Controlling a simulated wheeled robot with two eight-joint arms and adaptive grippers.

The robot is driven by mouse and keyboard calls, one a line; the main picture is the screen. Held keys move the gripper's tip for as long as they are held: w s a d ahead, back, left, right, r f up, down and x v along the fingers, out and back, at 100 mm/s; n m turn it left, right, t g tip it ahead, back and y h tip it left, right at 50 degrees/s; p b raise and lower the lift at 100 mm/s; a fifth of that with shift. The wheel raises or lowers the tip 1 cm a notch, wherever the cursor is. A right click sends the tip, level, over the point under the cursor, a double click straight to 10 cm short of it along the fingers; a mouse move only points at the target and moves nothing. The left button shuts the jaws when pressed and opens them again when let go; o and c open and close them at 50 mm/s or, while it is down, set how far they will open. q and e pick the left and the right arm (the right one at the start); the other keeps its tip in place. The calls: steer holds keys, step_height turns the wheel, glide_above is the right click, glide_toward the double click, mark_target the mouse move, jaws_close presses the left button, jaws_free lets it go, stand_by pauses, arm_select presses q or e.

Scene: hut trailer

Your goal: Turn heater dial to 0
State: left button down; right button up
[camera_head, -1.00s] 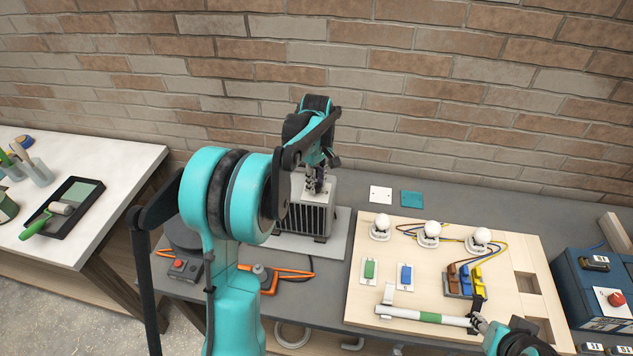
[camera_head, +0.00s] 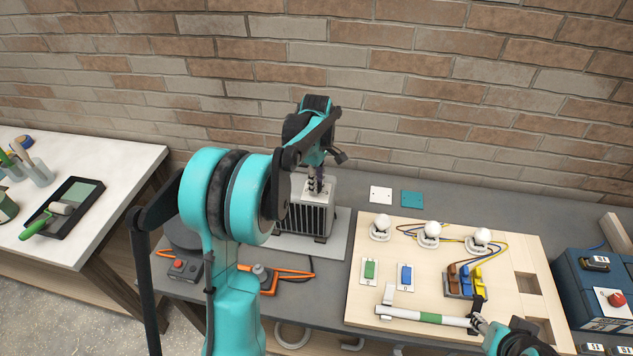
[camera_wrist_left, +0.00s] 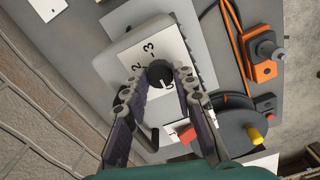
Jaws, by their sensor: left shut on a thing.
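The heater (camera_head: 308,215) is a grey ribbed box on a light plate near the wall. In the left wrist view its black dial (camera_wrist_left: 158,73) sits on a white number plate (camera_wrist_left: 155,50); a 2 and a 3 can be read, and other marks are hidden by the fingers. A white mark on the dial points toward the lower right. My left gripper (camera_head: 315,187) reaches down onto the heater top, shut on the dial, with one finger on each side (camera_wrist_left: 158,80). My right gripper (camera_head: 476,322) is at the end of a white and green rod; its fingers are too small to read.
A wooden board (camera_head: 450,260) with bulbs and coloured switches lies right of the heater. A blue box with a red button (camera_head: 612,298) stands at far right. An orange-based control (camera_head: 265,278) and a red-button box (camera_head: 184,267) lie in front of the heater.

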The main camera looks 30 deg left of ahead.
arm_select(q)
steer(key=c, duration=1.2)
jaws_free()
steer(key=shift+r, duration=0.1)
step_height(320, 180, up, 12)
steer(key=shift+f, duration=0.1)
